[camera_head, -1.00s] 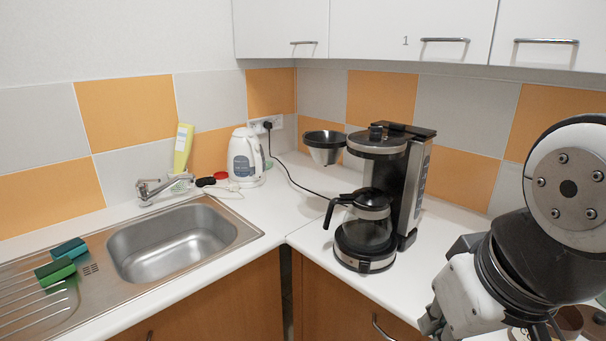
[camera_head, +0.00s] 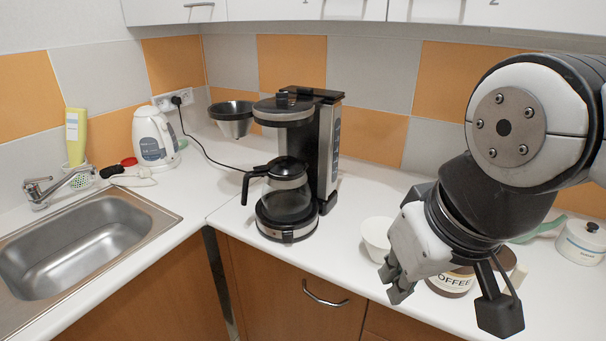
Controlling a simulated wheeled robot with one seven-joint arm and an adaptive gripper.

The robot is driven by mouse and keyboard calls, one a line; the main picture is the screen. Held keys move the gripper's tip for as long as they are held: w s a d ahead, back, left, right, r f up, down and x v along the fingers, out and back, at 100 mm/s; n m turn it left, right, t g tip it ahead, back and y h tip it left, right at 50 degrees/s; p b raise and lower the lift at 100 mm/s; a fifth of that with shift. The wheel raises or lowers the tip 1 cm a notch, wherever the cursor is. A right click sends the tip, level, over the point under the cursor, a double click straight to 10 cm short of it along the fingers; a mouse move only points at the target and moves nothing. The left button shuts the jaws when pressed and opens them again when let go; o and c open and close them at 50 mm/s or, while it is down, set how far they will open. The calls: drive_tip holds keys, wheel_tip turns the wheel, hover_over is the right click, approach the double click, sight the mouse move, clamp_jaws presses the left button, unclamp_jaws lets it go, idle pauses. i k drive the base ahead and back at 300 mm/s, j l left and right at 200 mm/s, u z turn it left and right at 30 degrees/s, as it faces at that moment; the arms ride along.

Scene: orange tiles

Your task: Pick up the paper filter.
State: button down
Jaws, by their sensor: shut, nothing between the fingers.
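A white, cup-shaped thing that looks like the paper filter (camera_head: 374,236) sits on the worktop, right of the coffee machine. Its right side is partly hidden by my gripper. My gripper (camera_head: 395,284) is in front of it and to its right in the picture, pointing down and left. Its fingers are shut and hold nothing. I cannot tell whether the gripper touches the filter.
The coffee machine (camera_head: 325,150) with its glass jug (camera_head: 288,190) stands left of the filter. A coffee jar (camera_head: 452,283) is partly hidden behind my gripper. A white lidded pot (camera_head: 582,242) is at the right. The sink (camera_head: 75,245) is at the left.

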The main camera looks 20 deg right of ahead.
sight(373, 230)
drive_tip(key=z, duration=0.4)
drive_tip(key=i+j, duration=0.2)
drive_tip(key=j, duration=0.2)
drive_tip(key=i+j+z, duration=0.15)
drive_tip(key=j, duration=0.2)
drive_tip(key=i+j+z, duration=0.15)
drive_tip(key=j, duration=0.15)
drive_tip(key=j+z, duration=0.15)
drive_tip(key=j, duration=0.2)
drive_tip(key=i+j+z, duration=0.2)
drive_tip(key=j, duration=0.2)
drive_tip(key=z, duration=0.5)
drive_tip(key=k+l, duration=0.05)
